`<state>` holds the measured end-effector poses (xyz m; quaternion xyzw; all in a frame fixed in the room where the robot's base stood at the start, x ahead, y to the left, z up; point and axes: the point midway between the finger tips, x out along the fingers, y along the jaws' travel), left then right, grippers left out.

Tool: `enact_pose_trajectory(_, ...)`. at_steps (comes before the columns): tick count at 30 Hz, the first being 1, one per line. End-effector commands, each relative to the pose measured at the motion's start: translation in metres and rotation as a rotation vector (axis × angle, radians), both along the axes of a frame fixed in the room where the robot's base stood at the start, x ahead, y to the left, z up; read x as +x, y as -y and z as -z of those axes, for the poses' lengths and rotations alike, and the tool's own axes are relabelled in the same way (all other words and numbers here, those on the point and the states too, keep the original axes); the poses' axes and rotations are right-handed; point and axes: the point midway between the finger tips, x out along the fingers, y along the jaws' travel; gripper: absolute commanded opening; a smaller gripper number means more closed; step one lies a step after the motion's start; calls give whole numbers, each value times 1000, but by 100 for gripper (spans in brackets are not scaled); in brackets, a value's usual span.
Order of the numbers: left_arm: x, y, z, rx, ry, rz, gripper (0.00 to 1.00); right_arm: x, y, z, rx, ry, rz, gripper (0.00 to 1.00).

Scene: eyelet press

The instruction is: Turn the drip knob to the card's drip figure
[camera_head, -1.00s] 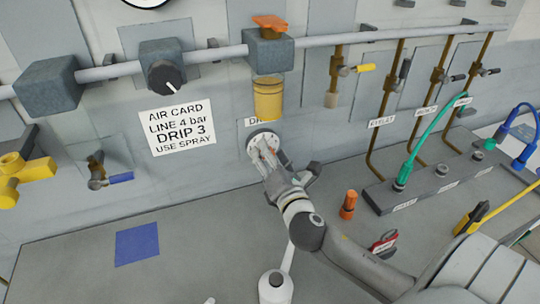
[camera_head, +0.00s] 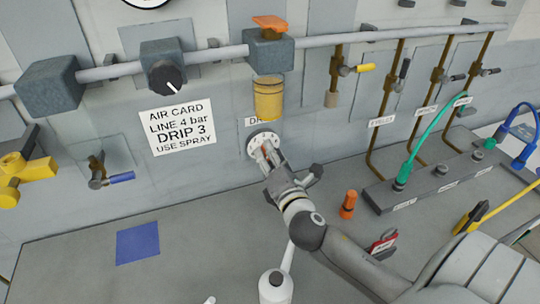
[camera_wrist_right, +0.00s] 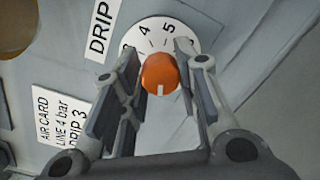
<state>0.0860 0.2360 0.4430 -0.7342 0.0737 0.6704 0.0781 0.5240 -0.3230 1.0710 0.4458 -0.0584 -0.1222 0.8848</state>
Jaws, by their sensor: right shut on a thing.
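The drip knob is an orange round knob (camera_wrist_right: 160,74) with a white mark at its lower edge in the right wrist view. It sits on a white dial (camera_wrist_right: 172,29) where 4 and 5 are readable; another figure at left is partly hidden by a finger. My right gripper (camera_wrist_right: 161,82) is shut on the knob, one finger on each side. In the head view the gripper (camera_head: 266,156) covers the knob on the dial (camera_head: 254,139). The air card (camera_head: 178,127) on the wall reads LINE 4 bar, DRIP 3, USE SPRAY. My left gripper is not in view.
A yellow cup (camera_head: 268,98) hangs above the dial. A black knob (camera_head: 165,77) is on the pipe at left. A small orange piece (camera_head: 348,204), a red-tagged item (camera_head: 384,243) and a white can (camera_head: 275,287) stand near my right arm. The bench is clear around the blue square (camera_head: 137,243).

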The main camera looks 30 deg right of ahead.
Motion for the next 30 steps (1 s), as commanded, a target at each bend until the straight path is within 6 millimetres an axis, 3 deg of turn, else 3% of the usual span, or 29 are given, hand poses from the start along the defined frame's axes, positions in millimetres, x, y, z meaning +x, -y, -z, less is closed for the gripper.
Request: enact_pose_trajectory(30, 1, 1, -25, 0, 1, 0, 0, 0, 1, 1, 928, 221, 5, 5)
